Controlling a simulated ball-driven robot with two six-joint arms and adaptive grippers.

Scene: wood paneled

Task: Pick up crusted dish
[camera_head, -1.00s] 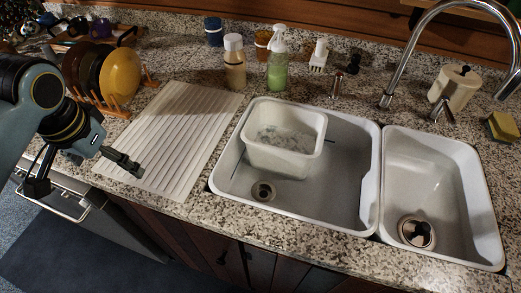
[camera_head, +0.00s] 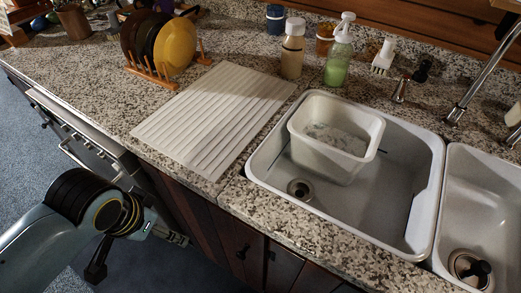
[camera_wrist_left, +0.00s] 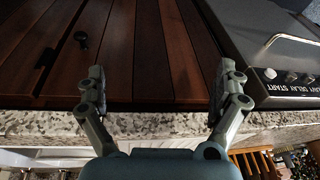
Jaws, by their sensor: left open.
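I cannot pick out a dish with visible crust. Several plates stand upright in a wooden rack at the back left, with a yellow plate (camera_head: 176,48) in front of darker ones. A white tub (camera_head: 336,136) with cloudy water or suds sits in the left sink basin, and its contents are unclear. My left gripper (camera_head: 178,238) is low in front of the cabinets, below the counter edge and well away from the plates and tub. In the left wrist view its two fingers (camera_wrist_left: 162,76) are apart, with nothing between them. My right gripper is not in view.
A ribbed white drying mat (camera_head: 212,112) lies left of the sink (camera_head: 265,168). Bottles, including a green soap bottle (camera_head: 339,55), and a brush (camera_head: 383,58) stand behind. The counter edge (camera_wrist_left: 165,125) and wooden cabinet (camera_wrist_left: 150,50) are close to my left gripper.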

